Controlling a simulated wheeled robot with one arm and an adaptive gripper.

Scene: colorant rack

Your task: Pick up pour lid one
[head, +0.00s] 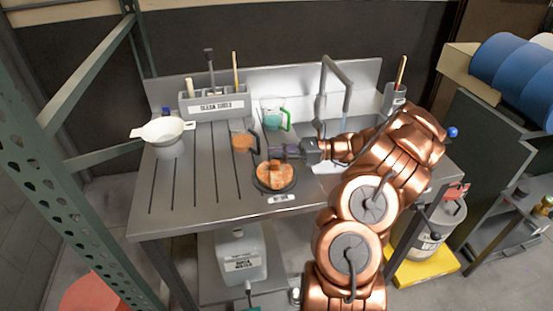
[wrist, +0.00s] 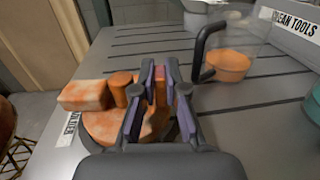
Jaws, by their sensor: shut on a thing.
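The orange, mottled lid (head: 274,172) sits at a dark round base (head: 273,187) near the front of the grey bench in the head view. I take it as pour lid one. In the wrist view the lid (wrist: 103,125) shows a round plate, a blocky spout-like part and a short round post. My gripper (wrist: 159,78) has its two fingers either side of a narrow orange-red part of it, shut on it. In the head view my gripper (head: 272,152) reaches in from the right, just behind the lid. The fingers hide the exact grip.
A clear jug with orange liquid (head: 242,143) stands close by; its dark handle (wrist: 205,50) is near my fingers. A green-handled jug (head: 273,118) stands behind, with a tool holder (head: 213,102), a white funnel (head: 162,130) and a tap (head: 322,95). The bench's front left is clear.

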